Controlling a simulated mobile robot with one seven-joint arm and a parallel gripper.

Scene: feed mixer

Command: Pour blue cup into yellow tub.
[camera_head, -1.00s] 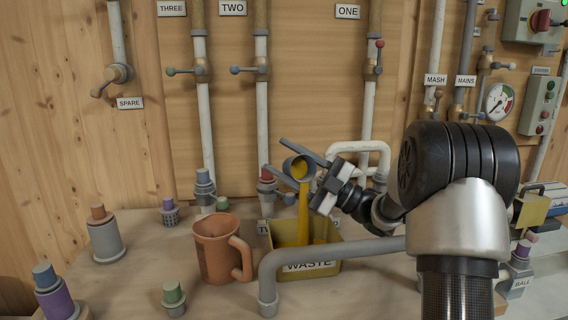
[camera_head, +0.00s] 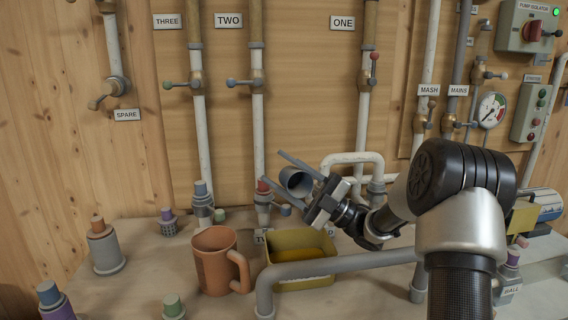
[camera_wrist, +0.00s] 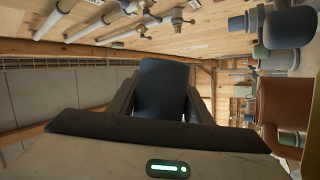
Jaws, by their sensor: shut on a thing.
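My gripper (camera_head: 311,190) is shut on the blue cup (camera_head: 296,183) and holds it tilted above the yellow tub's back left side. The cup's open mouth faces the camera and its inside looks grey and empty of any visible stream. In the wrist view the blue cup (camera_wrist: 162,88) sits between the two dark fingers (camera_wrist: 160,100). The yellow tub (camera_head: 282,238) stands on the bench below, with yellow-orange contents on its floor. Its front is partly hidden by a grey pipe.
An orange mug (camera_head: 213,262) stands just left of the tub. The grey bent pipe (camera_head: 335,265) crosses in front of the tub. Valves and white pipes line the wall behind. Several capped fittings, such as a grey one (camera_head: 105,250), stand on the bench at left.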

